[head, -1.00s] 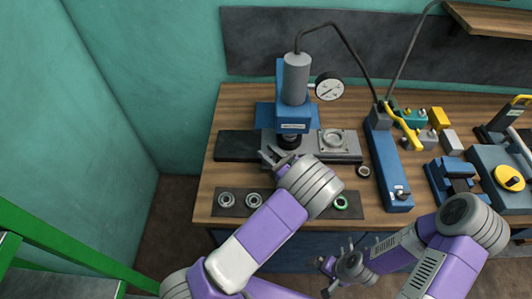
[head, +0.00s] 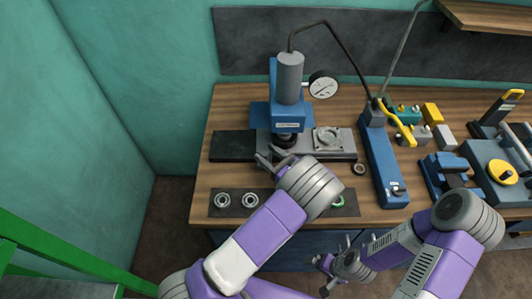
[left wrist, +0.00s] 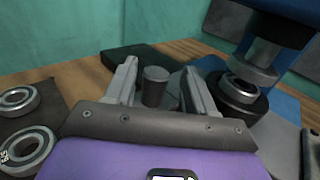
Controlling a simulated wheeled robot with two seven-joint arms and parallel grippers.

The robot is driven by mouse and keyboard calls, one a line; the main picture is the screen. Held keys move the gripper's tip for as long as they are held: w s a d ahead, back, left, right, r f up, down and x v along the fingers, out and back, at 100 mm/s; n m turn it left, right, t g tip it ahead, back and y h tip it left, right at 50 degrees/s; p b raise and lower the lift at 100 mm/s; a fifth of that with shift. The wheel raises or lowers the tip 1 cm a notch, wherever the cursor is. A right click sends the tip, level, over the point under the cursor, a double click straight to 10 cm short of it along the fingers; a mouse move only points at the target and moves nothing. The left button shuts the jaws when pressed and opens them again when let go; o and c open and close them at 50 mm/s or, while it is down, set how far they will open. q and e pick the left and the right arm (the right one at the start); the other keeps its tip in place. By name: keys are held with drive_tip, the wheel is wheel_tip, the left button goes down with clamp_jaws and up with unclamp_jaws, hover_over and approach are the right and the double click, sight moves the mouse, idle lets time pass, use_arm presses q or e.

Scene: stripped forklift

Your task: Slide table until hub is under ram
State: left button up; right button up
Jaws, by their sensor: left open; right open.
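The press (head: 289,78) stands at the back of the bench with its ram (head: 285,139) pointing down. The grey sliding table (head: 345,151) lies across its base. My left gripper (head: 266,156) is open at the table's front left. In the left wrist view, a short grey peg (left wrist: 155,87) stands between its open fingers, with no clear contact. The ram (left wrist: 254,62) is just right there, above a black ring (left wrist: 240,96). My right gripper (head: 327,271) is open, empty, below the bench front.
A dark mat (head: 278,205) with bearing rings lies in front of the table, partly hidden by my left arm. A small loose ring (head: 359,169) lies right of the table. A blue hand pump (head: 383,165) with a yellow lever stands further right.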

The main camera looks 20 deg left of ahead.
use_arm(q)
drive_tip(key=v, duration=0.6)
drive_tip(key=shift+s+d, duration=0.1)
drive_tip(key=shift+d, duration=0.15)
